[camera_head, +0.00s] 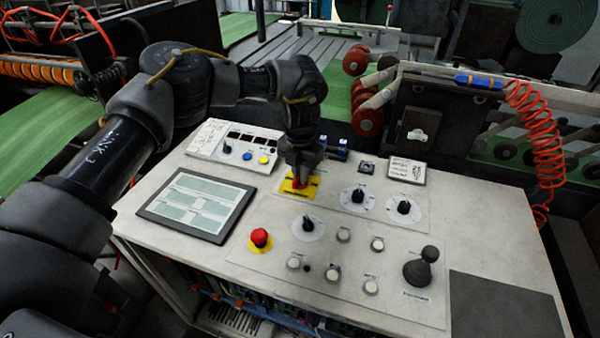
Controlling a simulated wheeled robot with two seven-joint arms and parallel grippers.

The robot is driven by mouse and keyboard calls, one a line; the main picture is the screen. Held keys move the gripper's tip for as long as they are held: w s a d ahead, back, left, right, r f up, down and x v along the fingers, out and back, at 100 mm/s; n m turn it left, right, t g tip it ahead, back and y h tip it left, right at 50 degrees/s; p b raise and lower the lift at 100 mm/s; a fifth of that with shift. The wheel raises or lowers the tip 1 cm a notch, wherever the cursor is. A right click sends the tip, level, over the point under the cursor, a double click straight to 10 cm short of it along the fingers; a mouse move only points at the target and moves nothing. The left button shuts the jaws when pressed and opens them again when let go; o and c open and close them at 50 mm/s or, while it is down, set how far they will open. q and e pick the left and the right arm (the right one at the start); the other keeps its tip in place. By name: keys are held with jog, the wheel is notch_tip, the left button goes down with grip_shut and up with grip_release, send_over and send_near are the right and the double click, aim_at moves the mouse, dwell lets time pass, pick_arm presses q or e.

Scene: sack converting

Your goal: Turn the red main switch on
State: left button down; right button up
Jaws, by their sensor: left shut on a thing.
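The red main switch (299,183) sits on a yellow plate (300,190) near the middle of the pale control panel (250,285). My left gripper (300,176) reaches down onto it from above, its arm coming in from the left. The gripper is shut on the red switch handle and hides most of it, so I cannot tell which way the handle is turned. My right gripper is not in view.
A flat screen (198,205) lies left of the switch. A red emergency button (260,237), black rotary knobs (358,196) and a black joystick (421,267) stand up nearby. A coiled orange hose (536,135) hangs at the right. Machine rollers are behind.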

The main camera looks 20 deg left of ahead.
pick_arm(q)
jog(key=m, duration=0.6)
jog(key=shift+m, duration=0.4)
dwell(0.3)
jog(key=c, duration=1.5)
grip_release()
jog(key=shift+r+b, duration=1)
jog(key=shift+r, duration=4.45)
